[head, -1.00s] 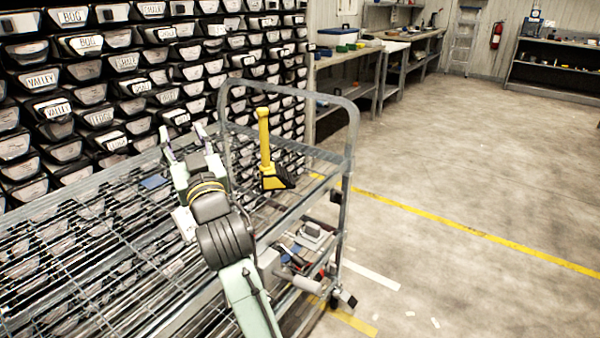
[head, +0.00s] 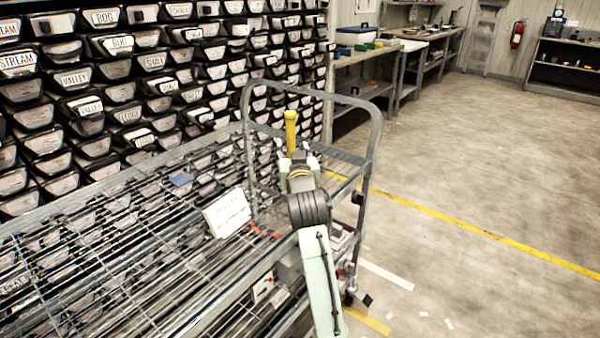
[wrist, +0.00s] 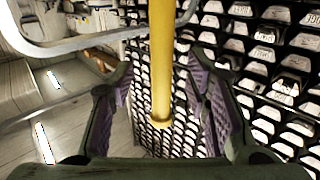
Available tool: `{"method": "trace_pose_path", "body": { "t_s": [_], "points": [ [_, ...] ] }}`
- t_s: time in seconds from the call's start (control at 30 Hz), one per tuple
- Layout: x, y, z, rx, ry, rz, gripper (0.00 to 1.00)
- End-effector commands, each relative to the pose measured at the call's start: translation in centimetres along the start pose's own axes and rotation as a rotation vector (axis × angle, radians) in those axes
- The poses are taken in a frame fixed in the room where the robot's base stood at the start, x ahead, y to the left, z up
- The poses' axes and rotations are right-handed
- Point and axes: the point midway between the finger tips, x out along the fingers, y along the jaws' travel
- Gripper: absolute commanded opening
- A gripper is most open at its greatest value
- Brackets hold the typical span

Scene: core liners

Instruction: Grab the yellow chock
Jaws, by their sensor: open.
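The yellow chock (head: 291,125) stands on the cart, with its yellow handle showing above my gripper (head: 299,157) in the head view. Its dark base is hidden behind my gripper and arm there. In the wrist view the chock's handle (wrist: 161,75) runs between the two fingers of my gripper (wrist: 160,65). The fingers are open, one on each side of the handle, with visible gaps. The handle's end shows low between them, and the rest runs out of the top of the frame.
The cart's grey tube rail (head: 372,140) rises beside and behind the chock. A wall of labelled black bins (head: 120,90) stands close on the left. A white paper card (head: 227,212) and a small blue item (head: 181,179) are on the wire deck. The floor on the right is clear.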

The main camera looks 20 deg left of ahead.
Motion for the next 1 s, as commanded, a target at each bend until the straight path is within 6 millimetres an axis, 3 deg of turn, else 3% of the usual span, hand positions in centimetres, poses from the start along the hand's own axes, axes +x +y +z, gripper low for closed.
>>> {"method": "trace_pose_path", "body": {
  "t_s": [0.23, 0.53, 1.0],
  "points": [
    [3.6, -0.2, -0.2, -0.002, -0.001, -0.001, 0.43],
    [4.1, -0.2, 0.0, -0.001, 0.001, -0.001, 0.43],
    [4.1, -0.2, 0.0, -0.001, 0.000, -0.001, 0.12]
  ]
}}
